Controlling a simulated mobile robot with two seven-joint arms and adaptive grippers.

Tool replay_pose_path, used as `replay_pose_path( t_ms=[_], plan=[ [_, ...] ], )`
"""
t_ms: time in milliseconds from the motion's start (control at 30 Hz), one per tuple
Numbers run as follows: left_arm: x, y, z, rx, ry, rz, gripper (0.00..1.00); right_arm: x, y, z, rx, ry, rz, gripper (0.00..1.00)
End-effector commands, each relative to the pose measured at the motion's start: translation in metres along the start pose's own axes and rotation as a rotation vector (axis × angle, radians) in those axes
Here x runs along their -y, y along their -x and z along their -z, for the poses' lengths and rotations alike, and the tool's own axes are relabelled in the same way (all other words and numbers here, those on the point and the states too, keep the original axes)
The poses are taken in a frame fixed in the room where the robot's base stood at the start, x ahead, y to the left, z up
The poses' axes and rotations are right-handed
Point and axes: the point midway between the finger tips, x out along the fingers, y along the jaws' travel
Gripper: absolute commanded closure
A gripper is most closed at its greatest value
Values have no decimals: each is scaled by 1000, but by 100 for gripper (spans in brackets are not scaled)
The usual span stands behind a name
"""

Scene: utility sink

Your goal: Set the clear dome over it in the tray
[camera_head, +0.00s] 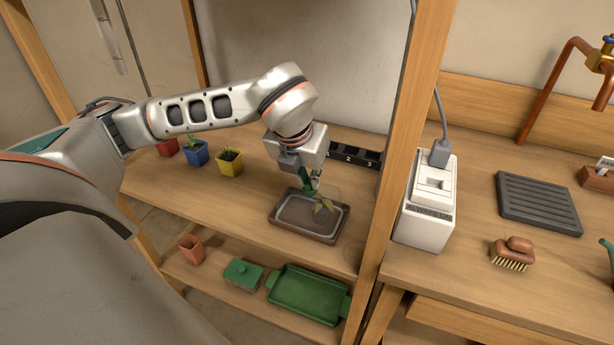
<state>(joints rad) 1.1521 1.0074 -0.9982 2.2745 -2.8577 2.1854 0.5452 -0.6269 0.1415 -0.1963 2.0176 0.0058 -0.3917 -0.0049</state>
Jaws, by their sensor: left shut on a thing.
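The brown tray (282,227) lies on the upper wooden shelf, with a grey inner area. The clear dome (338,194) shows only as a faint see-through outline around the plant. My left gripper (314,190) points down above the tray, shut on the dome's top. Whether the dome's rim touches the tray cannot be made out. My right gripper is not in view.
Red, blue (196,153) and yellow (229,162) pots stand left on the shelf. A black numbered strip (354,153) lies behind the tray. A wooden post (402,120) and a white box (426,205) stand right. The lower shelf holds a green tray (307,293).

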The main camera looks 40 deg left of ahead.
Motion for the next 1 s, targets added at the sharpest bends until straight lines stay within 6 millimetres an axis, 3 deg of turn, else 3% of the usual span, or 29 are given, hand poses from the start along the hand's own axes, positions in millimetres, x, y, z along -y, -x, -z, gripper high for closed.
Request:
replay_pose_path(
  t_ms=[167, 333, 400, 433, 800, 1000],
  plan=[
    [1, 0, 1, 1, 0, 1, 100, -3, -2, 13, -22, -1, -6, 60],
    [1, -2, 2, 1, 0, 0, 100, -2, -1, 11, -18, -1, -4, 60],
    [1, -2, 2, 0, 0, 0, 77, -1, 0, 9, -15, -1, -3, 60],
    [1, -2, 2, 1, 0, 0, 73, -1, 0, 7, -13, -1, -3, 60],
    [1, 1, 0, 2, 0, 1, 73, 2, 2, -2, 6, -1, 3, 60],
    [1, 27, -2, 8, -1, 2, 73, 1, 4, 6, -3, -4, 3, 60]
  ],
)
